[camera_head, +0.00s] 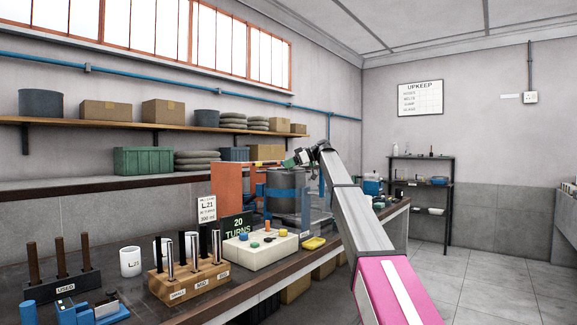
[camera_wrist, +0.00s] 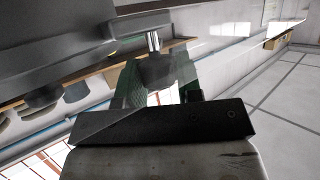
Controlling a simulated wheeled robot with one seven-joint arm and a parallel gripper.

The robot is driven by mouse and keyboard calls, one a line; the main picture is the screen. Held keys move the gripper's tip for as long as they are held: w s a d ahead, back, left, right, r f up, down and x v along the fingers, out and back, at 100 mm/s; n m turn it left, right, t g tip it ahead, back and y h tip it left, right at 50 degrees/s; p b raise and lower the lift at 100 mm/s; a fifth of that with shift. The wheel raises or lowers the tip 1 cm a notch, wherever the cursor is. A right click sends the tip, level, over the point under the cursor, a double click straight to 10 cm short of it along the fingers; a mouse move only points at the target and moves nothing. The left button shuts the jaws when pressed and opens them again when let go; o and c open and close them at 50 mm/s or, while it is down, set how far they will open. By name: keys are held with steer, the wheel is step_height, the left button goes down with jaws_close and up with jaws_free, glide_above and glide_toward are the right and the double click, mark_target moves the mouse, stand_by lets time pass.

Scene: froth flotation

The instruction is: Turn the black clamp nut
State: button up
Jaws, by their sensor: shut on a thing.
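The black clamp nut (camera_wrist: 160,72) shows in the wrist view as a dark rounded knob under a shiny metal stud, below a large grey part. My gripper (camera_wrist: 155,84) has its green fingers on either side of the nut and is shut on it. In the head view my gripper (camera_head: 300,158) is at the top of the flotation machine, above its grey tank (camera_head: 285,182) with a blue band. The nut is too small to make out there. An orange-red stand (camera_head: 228,188) is left of the tank.
A shelf rack (camera_head: 421,185) stands by the far wall. The floor at right is clear.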

stand_by(0.3)
steer(key=o, duration=0.9)
steer(key=shift+o, duration=0.2)
steer(key=shift+r, duration=0.35)
steer(key=r, duration=0.3)
steer(key=shift+s+a+r, duration=0.25)
steer(key=shift+s+r, duration=0.05)
steer(key=shift+r, duration=0.1)
steer(key=s+a+r, duration=0.6)
steer(key=s+a, duration=0.1)
steer(key=shift+s+a+r, duration=0.2)
steer(key=shift+s+a, duration=0.05)
steer(key=shift+s, duration=0.15)
